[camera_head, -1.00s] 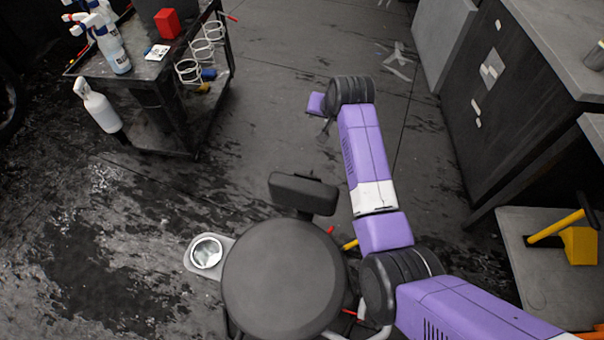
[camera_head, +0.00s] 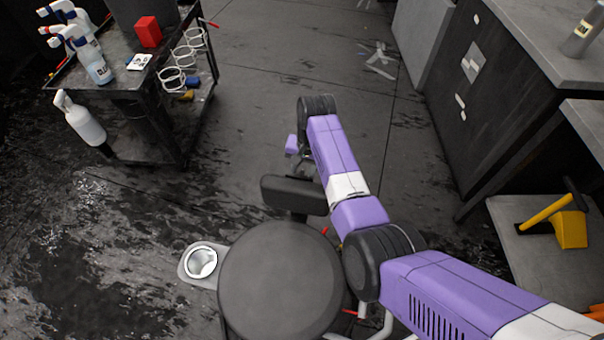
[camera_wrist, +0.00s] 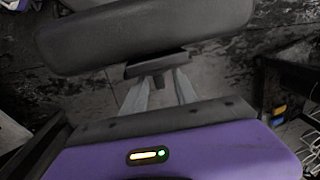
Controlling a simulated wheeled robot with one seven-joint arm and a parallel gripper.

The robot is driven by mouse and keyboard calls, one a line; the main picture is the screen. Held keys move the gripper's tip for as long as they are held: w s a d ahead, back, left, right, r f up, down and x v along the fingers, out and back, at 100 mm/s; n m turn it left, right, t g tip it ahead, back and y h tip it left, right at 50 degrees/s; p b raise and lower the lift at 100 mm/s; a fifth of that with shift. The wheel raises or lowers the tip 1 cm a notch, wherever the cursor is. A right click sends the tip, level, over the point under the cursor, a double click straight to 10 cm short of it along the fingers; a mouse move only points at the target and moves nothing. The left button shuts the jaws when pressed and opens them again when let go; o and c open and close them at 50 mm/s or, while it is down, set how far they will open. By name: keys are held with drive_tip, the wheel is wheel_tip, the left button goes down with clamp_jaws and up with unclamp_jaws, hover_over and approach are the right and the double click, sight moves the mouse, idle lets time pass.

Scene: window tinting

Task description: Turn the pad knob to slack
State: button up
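The stool has a round dark seat (camera_head: 282,280) and a dark pad (camera_head: 293,194) behind it. In the wrist view the pad (camera_wrist: 150,32) fills the top, with a dark bracket (camera_wrist: 157,64) below it. My gripper (camera_wrist: 161,78) has two pale fingers standing apart, pointing at the bracket. A small dark piece shows between the tips; I cannot tell whether it is the pad knob or part of the post, nor whether the fingers touch it. In the head view my wrist is just beyond the pad, and the fingers are not clear.
A cart (camera_head: 150,108) with spray bottles and a red box (camera_head: 148,32) stands at upper left. A cup holder (camera_head: 201,262) juts from the stool's left. A workbench (camera_head: 545,40) and a low shelf (camera_head: 530,260) with a yellow tool stand right.

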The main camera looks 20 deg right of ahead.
drive_tip(key=shift+f, duration=0.55)
clamp_jaws()
